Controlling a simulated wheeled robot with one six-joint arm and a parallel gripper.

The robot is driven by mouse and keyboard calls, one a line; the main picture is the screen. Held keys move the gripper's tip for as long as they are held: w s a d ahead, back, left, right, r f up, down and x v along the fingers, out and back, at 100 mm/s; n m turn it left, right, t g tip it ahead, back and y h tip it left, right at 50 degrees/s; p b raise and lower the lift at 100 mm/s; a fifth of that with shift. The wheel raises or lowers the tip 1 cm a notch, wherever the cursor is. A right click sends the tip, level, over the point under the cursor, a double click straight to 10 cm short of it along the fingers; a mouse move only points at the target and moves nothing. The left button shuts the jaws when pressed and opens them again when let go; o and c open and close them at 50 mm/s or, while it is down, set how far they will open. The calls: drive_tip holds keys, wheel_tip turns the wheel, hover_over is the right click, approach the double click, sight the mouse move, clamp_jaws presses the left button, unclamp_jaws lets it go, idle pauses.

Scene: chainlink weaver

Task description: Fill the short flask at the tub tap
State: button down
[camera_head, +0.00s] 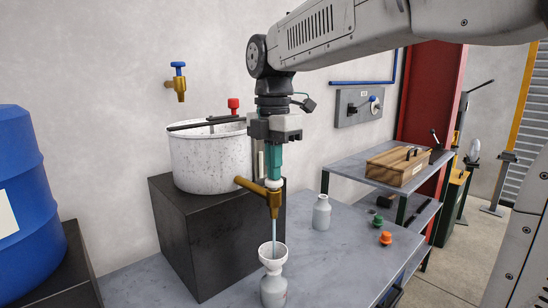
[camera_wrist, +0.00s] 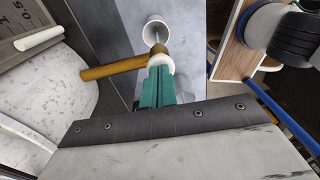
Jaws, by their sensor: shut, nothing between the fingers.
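The white speckled tub (camera_head: 205,165) stands on a black block, and its brass tap (camera_head: 258,189) sticks out over the bench. A thin pale stream (camera_head: 275,235) runs from the spout into a white funnel (camera_head: 272,256). The funnel sits in the neck of a grey flask (camera_head: 273,288) standing upright below the tap. The fill level is not visible.
Another grey flask (camera_head: 321,212) stands further back on the bench (camera_head: 340,255). A green cap (camera_head: 377,221) and orange caps (camera_head: 386,238) lie at its right. A wooden box (camera_head: 397,166) sits on a shelf. A blue-handled tap (camera_head: 179,82) is on the wall; a blue drum (camera_head: 28,200) stands left.

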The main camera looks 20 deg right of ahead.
drive_tip(key=shift+f, duration=0.15)
idle(0.7)
wheel_tip(320, 180, up, 14)
drive_tip(key=shift+w, duration=0.35)
idle(0.9)
drive_tip(key=s+d+f+m+t, duration=0.1)
drive_tip(key=s+f+m, duration=1)
drive_tip(key=f, duration=0.2)
drive_tip(key=s+d+f+m+t, duration=0.1)
drive_tip(key=s+d+f+m, duration=0.1)
drive_tip(key=s+f+m, duration=0.8)
wheel_tip(320, 180, down, 3)
drive_tip(key=shift+s+d+f+m, duration=0.1)
drive_tip(key=shift+s+d+m, duration=0.25)
drive_tip(key=shift+s, duration=0.8)
drive_tip(key=shift+a, duration=0.1)
